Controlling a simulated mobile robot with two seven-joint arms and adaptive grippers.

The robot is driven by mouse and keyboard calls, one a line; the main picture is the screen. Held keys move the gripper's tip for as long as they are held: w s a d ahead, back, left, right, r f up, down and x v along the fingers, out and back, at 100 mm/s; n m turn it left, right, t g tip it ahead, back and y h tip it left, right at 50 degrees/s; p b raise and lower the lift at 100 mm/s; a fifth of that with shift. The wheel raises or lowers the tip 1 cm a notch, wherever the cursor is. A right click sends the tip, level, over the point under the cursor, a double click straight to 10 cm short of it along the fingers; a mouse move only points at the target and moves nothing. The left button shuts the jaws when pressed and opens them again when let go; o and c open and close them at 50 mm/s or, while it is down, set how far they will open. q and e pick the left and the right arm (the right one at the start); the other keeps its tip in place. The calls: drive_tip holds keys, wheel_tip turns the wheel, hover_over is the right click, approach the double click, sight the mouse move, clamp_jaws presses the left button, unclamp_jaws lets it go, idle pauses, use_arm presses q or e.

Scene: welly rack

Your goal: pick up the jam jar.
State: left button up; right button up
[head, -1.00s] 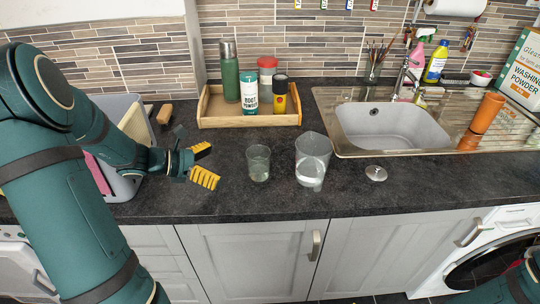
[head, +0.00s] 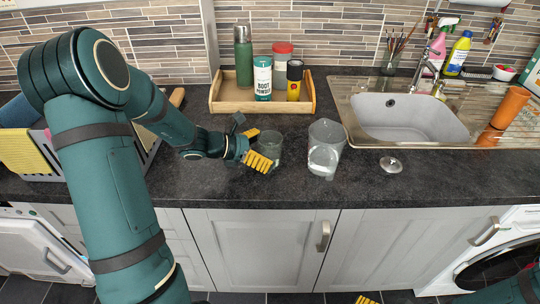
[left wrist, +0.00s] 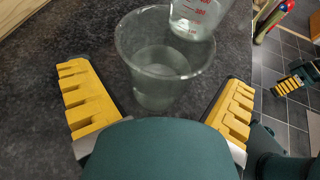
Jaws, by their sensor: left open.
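The jam jar looks like the smaller clear glass vessel (head: 270,147) on the dark worktop, left of the measuring jug (head: 325,150). My left gripper (head: 256,148) is open and low over the worktop, with its yellow-padded fingers at the jar's left side. In the left wrist view the jar (left wrist: 160,75) stands upright between and just beyond the two open fingers, with a gap on both sides. The bottom of that view is covered by my gripper's body. My right gripper shows small in the left wrist view (left wrist: 298,77), empty, with its pads apart.
The graduated jug stands close on the jar's right, also seen in the wrist view (left wrist: 198,15). Behind is a wooden tray (head: 225,106) with bottles and tins. A metal lid (head: 391,165) lies right of the jug, before the sink (head: 410,118). The worktop front is clear.

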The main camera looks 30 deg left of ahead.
use_arm(q)
drive_tip(key=x, duration=0.3)
drive_tip(key=c, duration=1.3)
drive_tip(key=shift+c, duration=0.2)
drive_tip(key=shift+r, duration=0.15)
